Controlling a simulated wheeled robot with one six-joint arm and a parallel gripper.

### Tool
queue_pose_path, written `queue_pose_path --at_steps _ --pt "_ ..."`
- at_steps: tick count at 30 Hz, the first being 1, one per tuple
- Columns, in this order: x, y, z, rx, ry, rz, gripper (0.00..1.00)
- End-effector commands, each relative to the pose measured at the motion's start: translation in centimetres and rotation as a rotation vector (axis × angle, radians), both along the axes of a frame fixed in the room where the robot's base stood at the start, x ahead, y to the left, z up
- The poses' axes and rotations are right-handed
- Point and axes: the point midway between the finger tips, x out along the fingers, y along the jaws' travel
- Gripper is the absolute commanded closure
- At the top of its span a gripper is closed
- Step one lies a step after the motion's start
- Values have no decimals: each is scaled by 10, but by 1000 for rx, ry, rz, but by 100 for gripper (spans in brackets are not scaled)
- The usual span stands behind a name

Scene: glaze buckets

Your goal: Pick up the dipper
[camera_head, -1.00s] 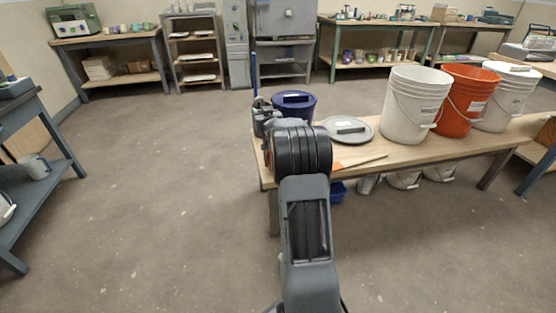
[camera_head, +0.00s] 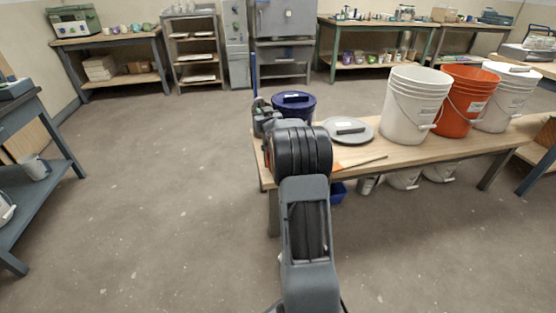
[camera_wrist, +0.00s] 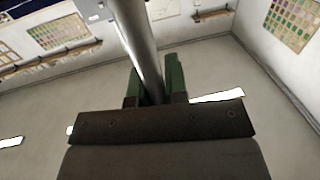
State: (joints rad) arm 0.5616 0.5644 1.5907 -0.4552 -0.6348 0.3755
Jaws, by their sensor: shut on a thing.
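In the wrist view my gripper (camera_wrist: 156,88) has its green-padded fingers shut on a smooth grey shaft, which I take to be the dipper (camera_wrist: 139,38). The shaft runs from between the fingers up and out of the top of the view; its ends are not seen there. In the head view my gripper (camera_head: 263,120) is at the left end of the wooden table, partly hidden by my arm. A thin dark blue upright bar shows just above it; I cannot tell whether it belongs to the dipper.
A dark blue bucket (camera_head: 306,105) stands beside my gripper. On the table (camera_head: 440,150) are a grey lid (camera_head: 362,128), an orange-tipped stick (camera_head: 365,161), a white bucket (camera_head: 412,110), an orange bucket (camera_head: 464,100) and another white bucket (camera_head: 505,105).

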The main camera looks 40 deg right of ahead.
Motion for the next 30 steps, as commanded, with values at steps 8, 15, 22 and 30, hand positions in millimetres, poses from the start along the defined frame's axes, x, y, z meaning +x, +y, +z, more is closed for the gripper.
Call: queue_pose_path --at_steps 8,15,22,30 --pt "0 0 0 0 0 0 100" --pt "0 0 0 0 0 0 100" --pt "0 0 1 -1 -2 0 100" --pt "0 0 5 -1 -2 0 100"
